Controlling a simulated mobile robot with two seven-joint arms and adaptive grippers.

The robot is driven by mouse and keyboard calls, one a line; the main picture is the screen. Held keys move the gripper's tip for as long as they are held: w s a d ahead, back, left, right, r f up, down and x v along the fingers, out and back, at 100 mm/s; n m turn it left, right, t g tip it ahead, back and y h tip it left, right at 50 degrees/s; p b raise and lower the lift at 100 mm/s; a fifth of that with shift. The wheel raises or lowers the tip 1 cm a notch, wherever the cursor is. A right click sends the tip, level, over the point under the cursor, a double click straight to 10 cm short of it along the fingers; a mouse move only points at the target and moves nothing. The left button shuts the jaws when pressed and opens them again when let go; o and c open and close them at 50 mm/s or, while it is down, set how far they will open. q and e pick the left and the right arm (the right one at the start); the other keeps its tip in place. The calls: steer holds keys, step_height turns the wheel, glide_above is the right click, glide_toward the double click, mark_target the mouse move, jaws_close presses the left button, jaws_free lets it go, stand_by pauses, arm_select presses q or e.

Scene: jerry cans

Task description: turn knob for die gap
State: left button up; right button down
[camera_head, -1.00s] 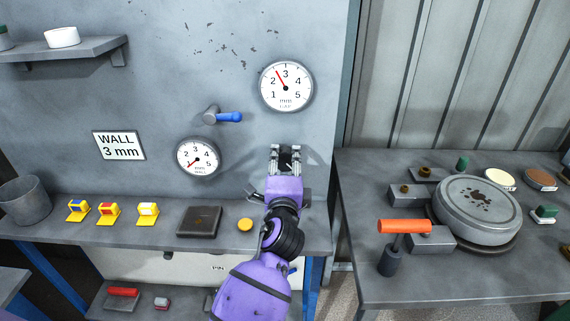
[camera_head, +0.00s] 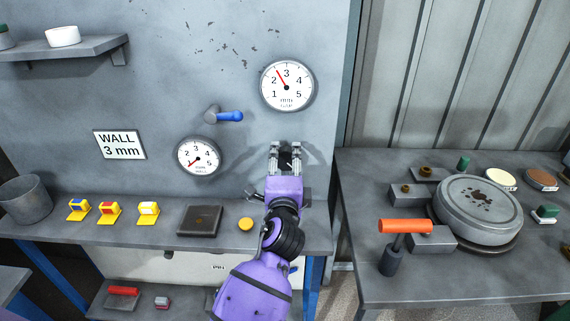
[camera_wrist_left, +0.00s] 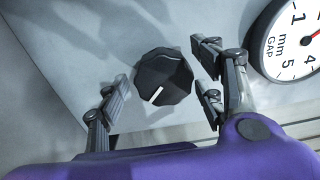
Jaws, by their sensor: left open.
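The black faceted knob (camera_wrist_left: 165,82) with a white pointer line is on the grey panel in the left wrist view. My left gripper (camera_head: 286,148) is open, its fingers on either side of the knob with visible space between. In the head view the knob is mostly hidden between the fingers. The mm gap gauge (camera_head: 287,92) is above the gripper, its red needle between 2 and 3; part of it also shows in the left wrist view (camera_wrist_left: 283,42). My right gripper is in neither view.
A wall gauge (camera_head: 199,152) and a blue-handled lever (camera_head: 229,117) are left of the gripper. A "WALL 3 mm" sign (camera_head: 119,145) is farther left. A bench (camera_head: 360,215) stands right.

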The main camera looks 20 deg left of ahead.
arm_select(q)
steer(key=v, duration=1.2)
steer(key=s+d+f+n+g+h, duration=0.1)
steer(key=s+f+n+g+h, duration=0.15)
steer(key=s+f+n, duration=0.4)
steer(key=s+d+f+n+g+h, duration=0.1)
steer(key=f+n+h, duration=0.2)
steer(key=f, duration=0.7)
steer(key=s+a+f+n+g+p, duration=0.1)
steer(key=s+a+f+n+g, duration=0.1)
steer(key=s+f, duration=0.6)
steer(key=s+a+f+n+g+p, duration=0.1)
steer(key=s+a+f+n+g, duration=0.2)
steer(key=s+f, duration=0.6)
steer(key=s, duration=0.8)
steer(key=shift+s+a+f, duration=0.2)
steer(key=shift+s, duration=0.15)
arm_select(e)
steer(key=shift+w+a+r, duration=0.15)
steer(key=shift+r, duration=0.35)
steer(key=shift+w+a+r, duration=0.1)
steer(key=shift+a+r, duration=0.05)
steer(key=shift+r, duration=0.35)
